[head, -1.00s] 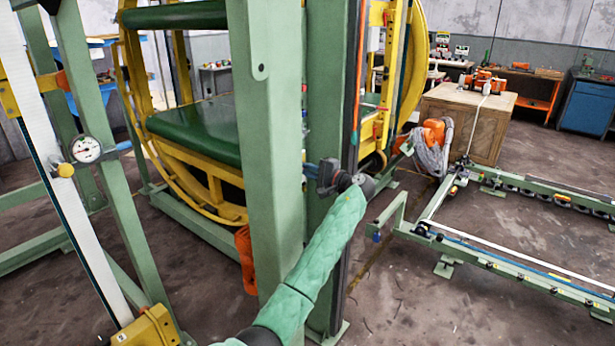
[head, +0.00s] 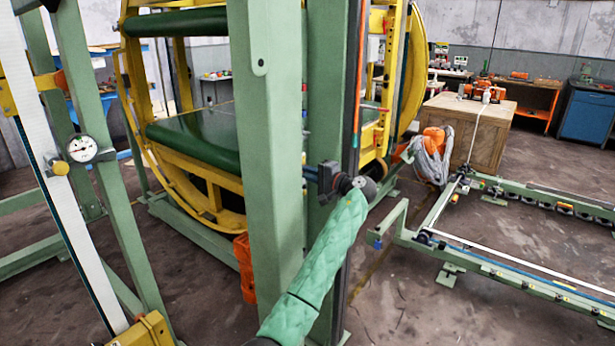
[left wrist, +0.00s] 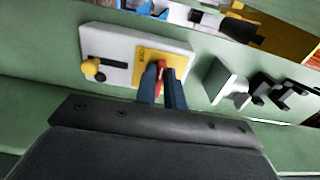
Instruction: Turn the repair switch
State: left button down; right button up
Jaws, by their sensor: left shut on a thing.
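The repair switch looks to be the small red switch (left wrist: 162,75) on a yellow plate (left wrist: 150,62), part of a pale grey panel (left wrist: 110,42) on a green beam in the left wrist view. The two dark blue fingers of my left gripper (left wrist: 164,90) are closed around the red switch and hide part of it. In the head view my left arm in its green sleeve reaches up to the green post, where my left gripper (head: 311,173) is small and partly hidden by the post. The switch cannot be seen there. My right gripper is not in view.
Beside the switch is a black lever with a yellow knob (left wrist: 91,67). Dark fittings (left wrist: 270,90) stick out to the right. In the head view a green post (head: 262,150) stands close by, with the yellow ring frame (head: 135,100) behind.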

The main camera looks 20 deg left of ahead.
pick_arm(q)
jog(key=shift+f, duration=0.25)
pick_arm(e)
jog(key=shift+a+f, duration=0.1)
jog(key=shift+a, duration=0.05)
pick_arm(q)
jog(key=c, duration=1.6)
grip_release()
jog(key=shift+o, duration=0.6)
jog(key=shift+r, duration=0.15)
jog(key=shift+s, duration=0.1)
